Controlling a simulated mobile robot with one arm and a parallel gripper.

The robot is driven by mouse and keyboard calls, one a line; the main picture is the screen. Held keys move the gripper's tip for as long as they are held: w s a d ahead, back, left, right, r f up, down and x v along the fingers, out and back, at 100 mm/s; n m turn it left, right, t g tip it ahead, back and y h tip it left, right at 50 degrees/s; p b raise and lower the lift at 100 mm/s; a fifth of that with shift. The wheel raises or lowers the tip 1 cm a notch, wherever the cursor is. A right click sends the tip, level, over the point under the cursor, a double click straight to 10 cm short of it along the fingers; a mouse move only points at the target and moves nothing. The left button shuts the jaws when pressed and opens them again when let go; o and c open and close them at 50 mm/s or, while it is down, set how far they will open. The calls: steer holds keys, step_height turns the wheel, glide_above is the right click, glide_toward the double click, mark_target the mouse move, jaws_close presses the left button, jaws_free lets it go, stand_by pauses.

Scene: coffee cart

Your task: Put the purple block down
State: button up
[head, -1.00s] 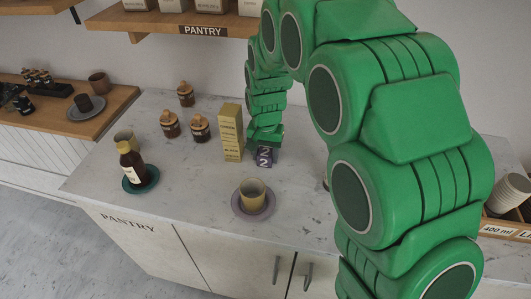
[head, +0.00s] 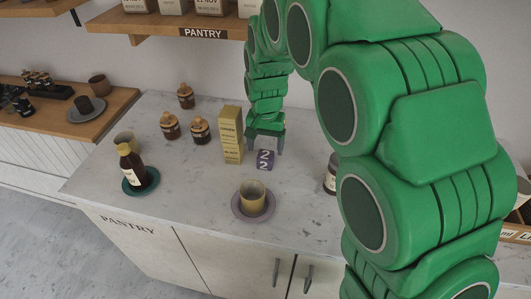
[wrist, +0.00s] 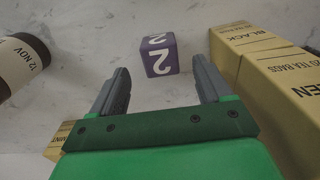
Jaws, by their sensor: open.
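The purple block (head: 265,159), marked with a white 2, rests on the marble counter just right of the stack of yellow tea boxes (head: 230,135). It also shows in the wrist view (wrist: 159,55), ahead of the fingertips and between their lines. My gripper (head: 266,143) is open and empty, just behind and above the block in the head view. In the wrist view my gripper (wrist: 160,85) has its two grey fingers spread wide, with clear counter between them and the block.
A yellow cup (head: 252,192) stands on a purple saucer (head: 240,213) in front of the block. A brown bottle (head: 130,165) stands on a green saucer at left. Jars with wooden lids (head: 200,130) stand left of the tea boxes. A dark jar (head: 331,175) is at right, partly hidden by my arm.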

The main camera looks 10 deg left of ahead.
mark_target(265, 155)
step_height(265, 155, up, 7)
steer(key=shift+r, duration=0.15)
